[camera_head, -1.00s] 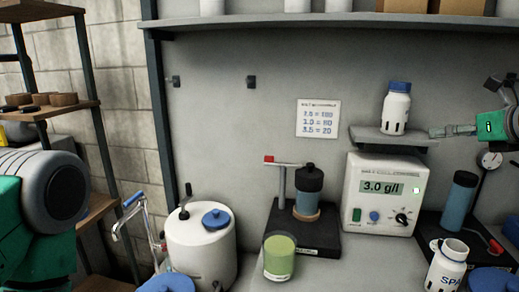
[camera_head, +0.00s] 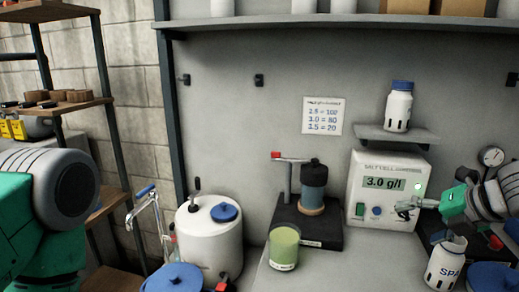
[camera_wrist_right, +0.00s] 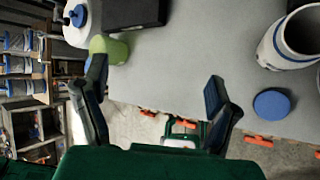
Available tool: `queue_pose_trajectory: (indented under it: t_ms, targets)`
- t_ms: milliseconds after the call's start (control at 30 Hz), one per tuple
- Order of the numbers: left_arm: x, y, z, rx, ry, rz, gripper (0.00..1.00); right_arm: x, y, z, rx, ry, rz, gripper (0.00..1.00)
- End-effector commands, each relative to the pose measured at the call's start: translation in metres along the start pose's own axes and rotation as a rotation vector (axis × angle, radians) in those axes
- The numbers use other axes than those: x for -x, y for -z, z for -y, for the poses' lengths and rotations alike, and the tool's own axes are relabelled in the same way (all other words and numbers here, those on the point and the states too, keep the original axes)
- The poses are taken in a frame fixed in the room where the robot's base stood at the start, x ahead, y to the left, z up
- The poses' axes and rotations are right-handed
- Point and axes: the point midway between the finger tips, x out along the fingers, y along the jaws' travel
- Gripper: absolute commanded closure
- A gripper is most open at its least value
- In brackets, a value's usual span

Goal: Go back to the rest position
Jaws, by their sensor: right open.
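My right gripper (camera_head: 405,208) is in front of the lower right of the white meter box (camera_head: 358,190), which reads 3.0 g/l. It is open and empty. In the right wrist view its two dark fingers (camera_wrist_right: 155,82) stand wide apart, with the grey counter edge and the floor beyond them. I cannot tell whether the fingers touch the box. My left arm (camera_head: 55,195) comes in at the left edge, and its gripper is out of view.
A white bottle (camera_head: 397,105) stands on a small shelf above the meter. A green cup (camera_head: 284,248), a white tank (camera_head: 208,240) and a dark stand (camera_head: 305,225) are on the counter. An open white SPA container (camera_head: 446,262) stands below my right gripper.

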Motion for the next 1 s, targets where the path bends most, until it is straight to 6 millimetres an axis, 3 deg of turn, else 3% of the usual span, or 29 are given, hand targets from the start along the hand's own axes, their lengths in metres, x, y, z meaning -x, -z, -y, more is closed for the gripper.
queue_pose_trajectory:
  t_ms: [100,200,367,500,700,933,1000]
  targets:
    - [0.000,0.000,0.000,0.000,0.000,0.000,0.26,-0.039,0.078,0.028,-0.389,0.077,-0.166,0.20]
    - [0.000,0.000,0.000,0.000,0.000,0.000,0.26,-0.062,0.143,0.052,-0.786,0.178,-0.252,0.20]
    - [0.000,0.000,0.000,0.000,0.000,-0.001,0.26,-0.083,0.231,0.095,-1.372,0.374,-0.239,0.20]
    - [0.000,0.000,0.000,0.000,0.000,0.000,0.26,-0.087,0.292,0.139,-1.800,0.540,-0.093,0.20]
    - [0.000,0.000,0.000,0.000,0.000,0.000,0.26,-0.072,0.356,0.203,-2.226,0.697,0.265,0.20]
    - [0.000,0.000,0.000,0.000,0.000,0.000,0.26,-0.032,0.403,0.266,-2.466,0.741,0.732,0.20]
    - [-0.021,0.000,0.000,0.000,0.000,-0.002,0.26,-0.053,0.404,0.273,-2.460,0.716,0.714,0.20]
